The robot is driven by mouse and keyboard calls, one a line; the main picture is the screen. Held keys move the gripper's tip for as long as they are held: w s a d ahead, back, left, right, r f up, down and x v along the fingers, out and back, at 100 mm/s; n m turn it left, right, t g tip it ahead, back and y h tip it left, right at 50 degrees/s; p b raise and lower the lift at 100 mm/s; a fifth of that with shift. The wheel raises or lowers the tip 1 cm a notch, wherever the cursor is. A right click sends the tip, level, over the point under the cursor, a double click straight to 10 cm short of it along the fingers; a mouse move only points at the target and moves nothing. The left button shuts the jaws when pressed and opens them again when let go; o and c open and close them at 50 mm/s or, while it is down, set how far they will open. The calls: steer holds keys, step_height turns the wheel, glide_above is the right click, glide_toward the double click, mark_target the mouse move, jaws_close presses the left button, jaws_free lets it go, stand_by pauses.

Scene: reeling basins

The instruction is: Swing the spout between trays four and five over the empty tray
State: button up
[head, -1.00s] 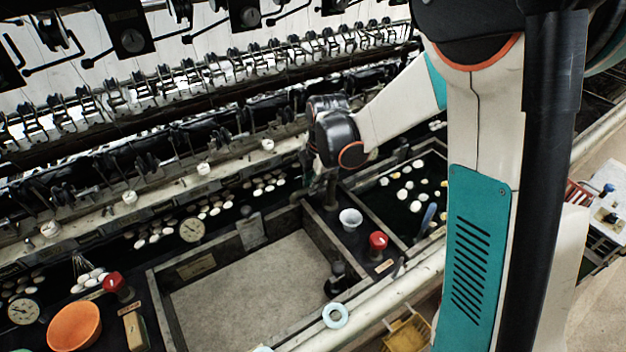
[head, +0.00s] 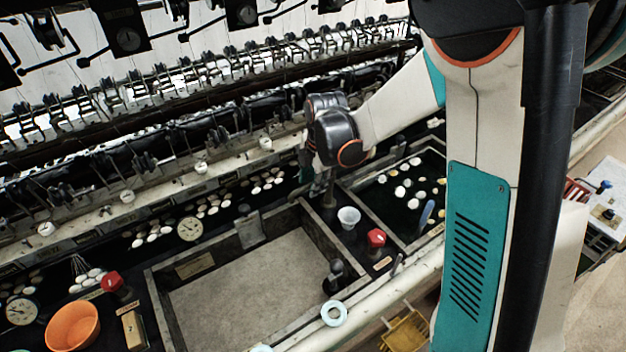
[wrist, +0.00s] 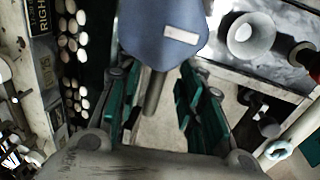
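The empty tray (head: 161,309) is a rectangular basin with a bare pale floor, left of the dark divider. The spout (head: 329,192) is a dark grey upright piece at the divider's far end, partly hidden below my black wrist. In the wrist view a grey pipe (wrist: 154,93), apparently part of the spout, lies between my gripper's (wrist: 158,100) teal fingers. The fingers are spread, with gaps visible beside the pipe. A blue-grey part with a white label covers the pipe's upper end; I cannot tell what it belongs to.
A white cup (head: 349,217) and a red knob (head: 376,238) stand on the divider. A basin with pale cocoons (head: 402,191) lies to the right. A dark fitting (head: 334,279) and a pale ring (head: 334,313) are at the empty tray's near edge. Machinery lines the back.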

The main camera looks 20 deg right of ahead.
steer(key=shift+r, duration=0.1)
step_height(320, 180, up, 12)
steer(key=s, duration=0.2)
steer(key=shift+s+d+f, duration=0.15)
steer(key=shift+d+f, duration=0.05)
steer(key=shift+d, duration=0.15)
stand_by(0.4)
stand_by(0.7)
